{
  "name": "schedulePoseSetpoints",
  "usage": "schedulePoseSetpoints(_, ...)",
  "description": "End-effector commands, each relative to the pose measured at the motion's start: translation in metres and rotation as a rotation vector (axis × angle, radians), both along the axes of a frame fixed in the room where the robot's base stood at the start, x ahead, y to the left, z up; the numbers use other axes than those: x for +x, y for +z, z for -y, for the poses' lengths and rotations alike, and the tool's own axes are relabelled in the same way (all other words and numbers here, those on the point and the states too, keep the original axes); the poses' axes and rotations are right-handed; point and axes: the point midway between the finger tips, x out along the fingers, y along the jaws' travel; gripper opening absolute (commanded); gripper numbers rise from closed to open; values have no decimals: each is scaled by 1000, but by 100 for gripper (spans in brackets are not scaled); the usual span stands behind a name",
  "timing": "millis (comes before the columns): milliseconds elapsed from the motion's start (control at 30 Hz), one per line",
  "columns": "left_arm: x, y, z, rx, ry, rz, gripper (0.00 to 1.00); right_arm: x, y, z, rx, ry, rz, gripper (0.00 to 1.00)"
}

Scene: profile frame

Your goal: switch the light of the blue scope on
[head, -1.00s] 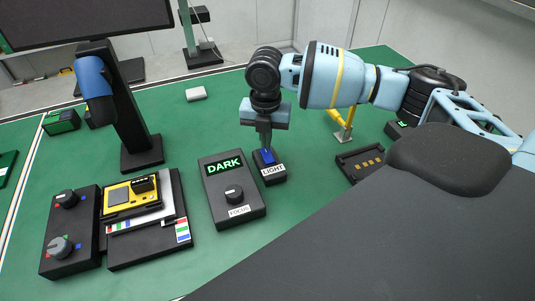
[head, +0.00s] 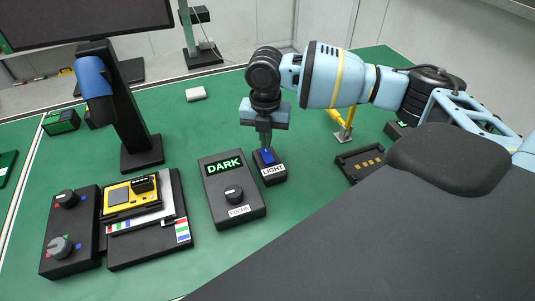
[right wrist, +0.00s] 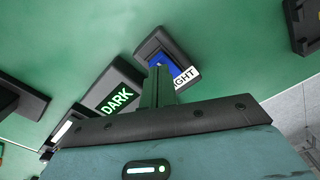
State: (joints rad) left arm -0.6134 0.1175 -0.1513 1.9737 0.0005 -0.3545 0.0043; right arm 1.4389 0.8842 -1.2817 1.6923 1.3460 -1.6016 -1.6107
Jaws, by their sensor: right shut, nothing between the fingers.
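The blue scope (head: 91,76) stands at the left on a black column, above a stage with a yellow board (head: 119,197). A black box labelled LIGHT (head: 274,178) carries a blue rocker switch (head: 267,156); the switch also shows in the right wrist view (right wrist: 159,62). The FOCUS box beside it has a display (head: 224,166) reading DARK in green. My right gripper (head: 265,146) is shut and empty, pointing down with its fingertips at the blue switch. Whether the tips touch it or hover just above, I cannot tell. My left gripper is not in view.
A box with two knobs (head: 57,247) stands at the front left. A dark tray with yellow pieces (head: 360,163) and a yellow stand (head: 341,127) are right of the switch. A small white block (head: 196,94) lies behind. Green mat between is clear.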

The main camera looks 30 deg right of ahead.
Motion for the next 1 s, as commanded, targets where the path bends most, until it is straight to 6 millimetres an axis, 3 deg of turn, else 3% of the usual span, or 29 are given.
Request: schedulePoseSetpoints(1000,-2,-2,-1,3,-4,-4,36,0,-7,0,1,0,-1,0)
